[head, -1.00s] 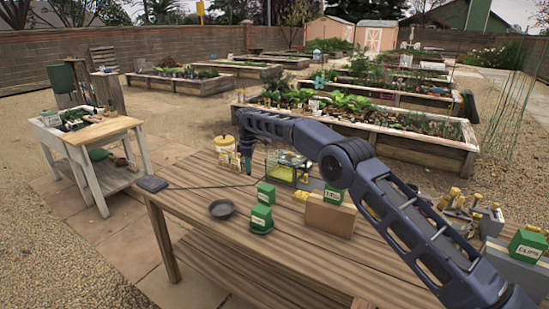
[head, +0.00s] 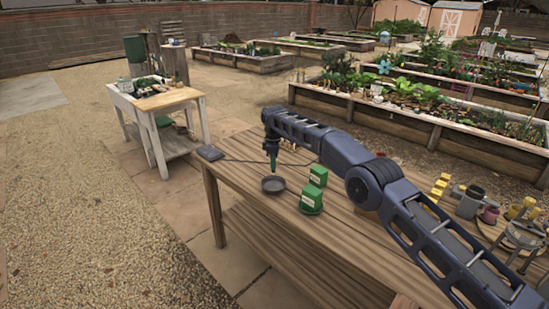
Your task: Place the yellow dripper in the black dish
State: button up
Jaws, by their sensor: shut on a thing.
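The black dish (head: 272,185) sits on the near left part of the wooden table, a shallow round dish that looks empty from here. My gripper (head: 272,161) points down just above the dish's far rim. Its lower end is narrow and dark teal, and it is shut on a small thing. That thing is too small to make out, and I cannot tell its colour or whether it touches the dish. No yellow dripper can be picked out for sure in the head view.
Two green boxes with pale labels, a farther one (head: 318,176) and a nearer one (head: 311,201), stand right of the dish. A flat dark object (head: 210,153) lies at the table's left corner. Several yellow pieces (head: 439,188) stand right, beyond my arm. Bare planks lie in front of the dish.

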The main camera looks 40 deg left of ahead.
aim_at(274, 172)
jog(key=shift+f, duration=3.95)
jog(key=o, duration=1)
jog(key=shift+r, duration=3.5)
